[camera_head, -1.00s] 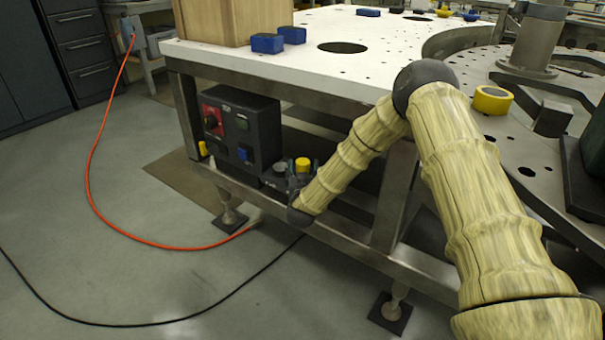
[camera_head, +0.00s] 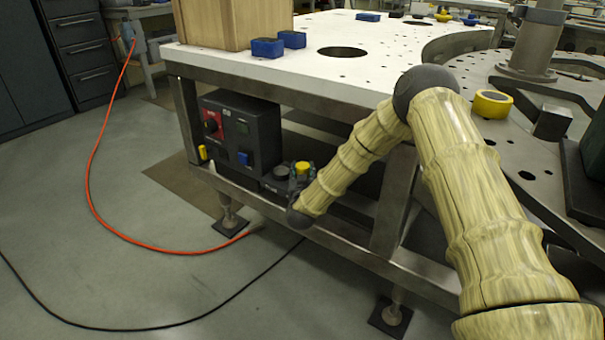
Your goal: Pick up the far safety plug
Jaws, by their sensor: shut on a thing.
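A dark control box (camera_head: 240,135) with a red switch sits on the shelf under the white table. One yellow safety plug (camera_head: 303,168) stands at the right of the box, next to a grey round part (camera_head: 281,172). My gripper (camera_head: 302,174) is at this plug, with its small dark fingers closed around the yellow body. The lower part of the plug and most of my gripper are hidden by the wrist. Another yellow plug (camera_head: 203,152) is at the left end of the box, apart from my gripper.
The table's front rail (camera_head: 345,240) runs just below and beside my wrist, and a metal leg (camera_head: 394,200) stands to its right. Blue blocks (camera_head: 267,47) and a wooden box (camera_head: 230,22) are on the table top. An orange cable (camera_head: 100,150) lies on the open floor.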

